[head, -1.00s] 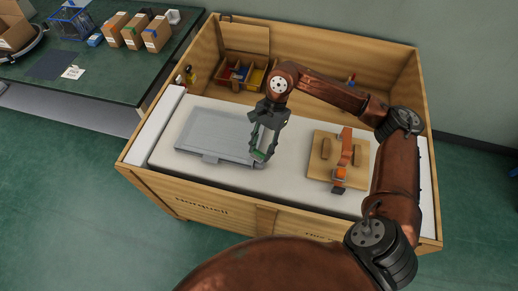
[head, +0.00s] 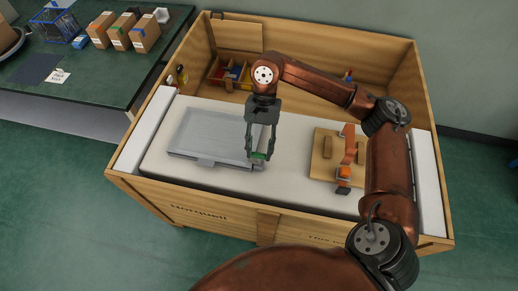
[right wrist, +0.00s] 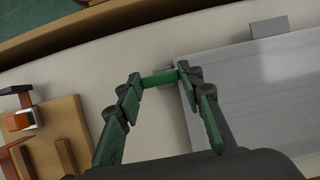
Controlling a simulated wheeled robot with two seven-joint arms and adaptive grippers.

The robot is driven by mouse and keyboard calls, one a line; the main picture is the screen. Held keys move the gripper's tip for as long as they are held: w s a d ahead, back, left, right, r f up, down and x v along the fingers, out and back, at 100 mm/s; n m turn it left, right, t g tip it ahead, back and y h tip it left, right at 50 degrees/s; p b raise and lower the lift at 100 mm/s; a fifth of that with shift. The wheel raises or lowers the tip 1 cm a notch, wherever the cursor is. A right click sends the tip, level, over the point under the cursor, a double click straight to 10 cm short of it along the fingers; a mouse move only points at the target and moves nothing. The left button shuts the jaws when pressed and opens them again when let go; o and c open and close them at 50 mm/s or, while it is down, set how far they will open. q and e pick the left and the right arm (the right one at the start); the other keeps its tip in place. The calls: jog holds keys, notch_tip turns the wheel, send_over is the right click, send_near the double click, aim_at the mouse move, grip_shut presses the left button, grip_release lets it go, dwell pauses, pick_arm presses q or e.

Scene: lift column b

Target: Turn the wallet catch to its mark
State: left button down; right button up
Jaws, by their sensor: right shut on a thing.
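The wallet is a flat grey case (head: 218,134) lying on the white foam, with a small grey tab (head: 207,162) on its front edge. My right gripper (head: 259,156) is at the case's right edge. Its fingers are closed on a short green bar, seemingly the catch (right wrist: 160,79). In the right wrist view the bar spans between the green fingertips, with a small grey piece beside it at the case's edge. I cannot make out the mark. My left gripper is not in view.
A wooden block with an orange clamp-like strap (head: 347,150) lies right of the gripper. The wooden crate's walls (head: 190,205) surround the foam. Coloured bins (head: 232,74) stand at the back. A green bench (head: 110,70) with boxes is at upper left.

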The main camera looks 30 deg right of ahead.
jog(key=shift+r, duration=0.1)
jog(key=o, duration=1.2)
jog(key=shift+c, duration=0.2)
jog(key=v, duration=1.2)
jog(key=shift+s, duration=0.1)
